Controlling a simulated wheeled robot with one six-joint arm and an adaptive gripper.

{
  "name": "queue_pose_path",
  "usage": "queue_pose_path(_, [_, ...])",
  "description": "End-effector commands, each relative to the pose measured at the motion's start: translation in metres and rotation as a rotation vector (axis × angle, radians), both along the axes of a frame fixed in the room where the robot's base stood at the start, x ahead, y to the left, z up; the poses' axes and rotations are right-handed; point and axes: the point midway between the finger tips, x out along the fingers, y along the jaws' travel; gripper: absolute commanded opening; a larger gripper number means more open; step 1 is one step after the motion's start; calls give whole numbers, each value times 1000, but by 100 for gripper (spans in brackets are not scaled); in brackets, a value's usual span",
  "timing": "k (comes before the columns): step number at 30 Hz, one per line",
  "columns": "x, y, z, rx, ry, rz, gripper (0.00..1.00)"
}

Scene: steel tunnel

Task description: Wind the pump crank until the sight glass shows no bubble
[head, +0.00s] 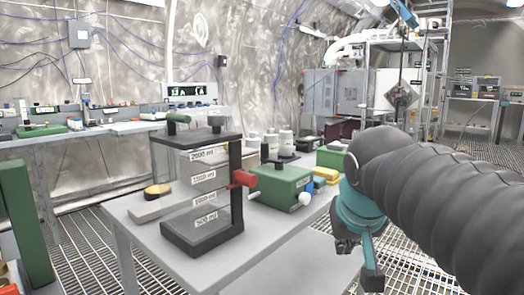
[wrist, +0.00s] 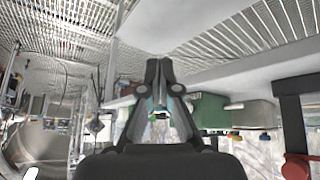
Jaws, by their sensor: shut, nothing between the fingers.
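A green box (head: 283,187) on the table has a small crank-like handle with a white knob (head: 305,199) on its front right. It looks like the pump, but I cannot be sure. A green box also shows in the wrist view (wrist: 209,111). Left of it stands a clear tank (head: 203,183) with a dark frame, millilitre labels and a red fitting (head: 243,178). I cannot make out a sight glass or a bubble. My gripper (head: 358,262) is shut and empty, off the table's right edge, right of the green box and apart from the crank.
The grey table (head: 137,235) also holds yellow blocks (head: 325,175), a second green box (head: 331,157) and white cylinders (head: 286,142) behind. A long bench (head: 108,130) runs along the left wall. Grated floor is open around the table.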

Motion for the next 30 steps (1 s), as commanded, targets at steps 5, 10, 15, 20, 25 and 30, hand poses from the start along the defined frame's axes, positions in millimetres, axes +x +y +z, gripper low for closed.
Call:
queue_pose_path(5, [64, 40, 64, -9, -64, -3, 0])
queue_pose_path(10, [113, 82, 115, -3, -132, -26, 0])
queue_pose_path(15, [147, 123, 152, 16, -194, -56, 0])
queue_pose_path(20, [162, 147, 171, 37, -233, -79, 0])
queue_pose_path(25, [169, 156, 175, 45, -247, -90, 0])
queue_pose_path(30, [182, 155, 163, 44, -249, -93, 0])
